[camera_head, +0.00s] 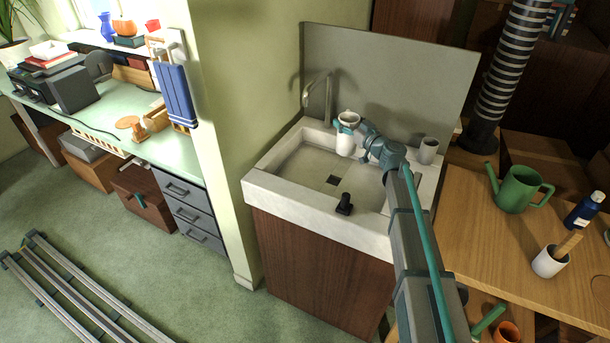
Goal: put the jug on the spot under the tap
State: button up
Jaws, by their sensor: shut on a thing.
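My gripper (349,126) is shut on a white jug (345,144), with teal fingers around its upper part. The jug is upright over the back right of the white sink (278,184). I cannot tell whether its base touches the basin floor. The grey tap (327,97) rises at the back left of the sink, with its spout bent to the left. The jug is to the right of the tap, not under its spout. A spot under the tap cannot be made out.
A black object (345,204) stands on the sink's front rim. A grey cup (428,150) stands right of my gripper. A grey backboard (390,75) rises behind the sink. A green watering can (518,188) stands on the wooden table at right. The left basin floor is clear.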

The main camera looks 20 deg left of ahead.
jog(key=s+a+f+n+g+y+b, duration=0.1)
jog(key=s+a+n+g+y, duration=0.15)
jog(key=a, duration=0.45)
jog(key=s+a+f+n+g+y, duration=0.1)
jog(key=a+f+n+g, duration=0.1)
jog(key=a+g, duration=0.35)
notch_tip(320, 180, down, 8)
jog(key=a+t+p, duration=0.1)
jog(key=t+p, duration=0.1)
jog(key=shift+s+a, duration=0.15)
jog(key=shift+a, duration=0.25)
jog(key=shift+b, duration=0.45)
jog(key=o, duration=1.6)
jog(key=shift+o, duration=0.2)
jog(key=shift+r+p, duration=0.15)
jog(key=shift+p, duration=0.25)
jog(key=b+v, duration=0.3)
jog(key=v, duration=0.4)
jog(key=shift+d, duration=0.25)
